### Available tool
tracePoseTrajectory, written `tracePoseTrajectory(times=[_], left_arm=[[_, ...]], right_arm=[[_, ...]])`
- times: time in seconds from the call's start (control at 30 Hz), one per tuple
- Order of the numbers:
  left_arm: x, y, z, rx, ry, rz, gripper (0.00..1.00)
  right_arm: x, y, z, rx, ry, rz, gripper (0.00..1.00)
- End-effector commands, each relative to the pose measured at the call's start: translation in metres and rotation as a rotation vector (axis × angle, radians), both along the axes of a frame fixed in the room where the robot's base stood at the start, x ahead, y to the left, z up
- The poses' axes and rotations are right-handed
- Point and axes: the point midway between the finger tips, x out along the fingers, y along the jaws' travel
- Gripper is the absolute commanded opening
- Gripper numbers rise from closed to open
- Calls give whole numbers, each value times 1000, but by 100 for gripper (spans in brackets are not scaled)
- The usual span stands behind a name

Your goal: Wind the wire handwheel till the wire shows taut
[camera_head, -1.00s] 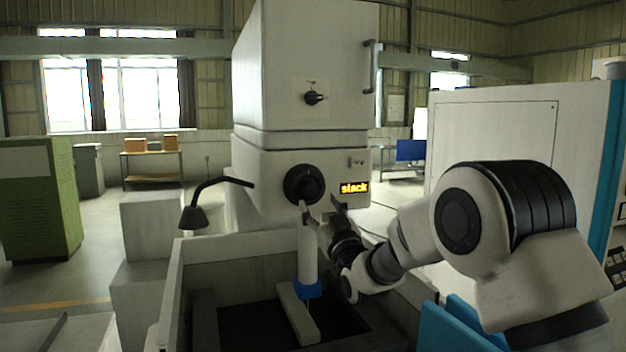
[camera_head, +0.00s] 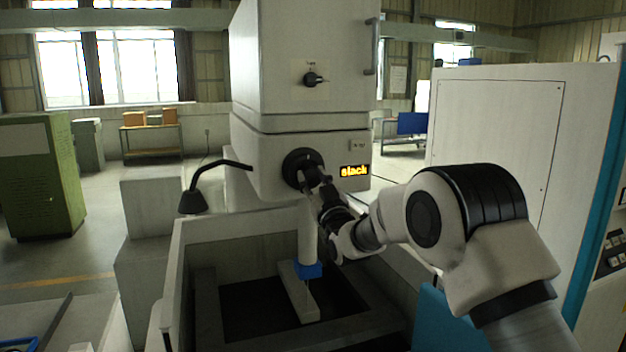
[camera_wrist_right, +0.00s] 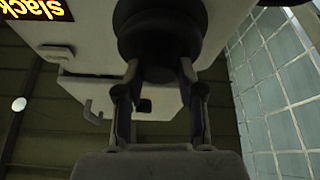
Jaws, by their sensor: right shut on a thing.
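The black wire handwheel (camera_head: 297,165) is on the front of the white machine head. My right gripper (camera_head: 316,180) reaches up to it from the lower right and covers its lower right part. In the right wrist view the two fingers of the gripper (camera_wrist_right: 160,82) are on either side of a dark part below the round handwheel (camera_wrist_right: 158,30), and the gripper is shut on it. The display (camera_head: 354,171) right of the handwheel reads "slack" in yellow letters; the display also shows in the right wrist view (camera_wrist_right: 36,9). My left gripper is not in view.
A small black knob (camera_head: 313,79) sits higher on the machine. A black lamp (camera_head: 195,201) on a bent arm stands left of the handwheel. Below are the open work tank (camera_head: 240,222) and a white column with a blue collar (camera_head: 308,270). A large white cabinet (camera_head: 500,115) stands right.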

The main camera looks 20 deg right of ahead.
Motion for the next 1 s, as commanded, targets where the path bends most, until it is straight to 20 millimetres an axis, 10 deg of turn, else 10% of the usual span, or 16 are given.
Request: tracePoseTrajectory(times=[1.0], left_arm=[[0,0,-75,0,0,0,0]], right_arm=[[0,5,-5,573,27,2,3]])
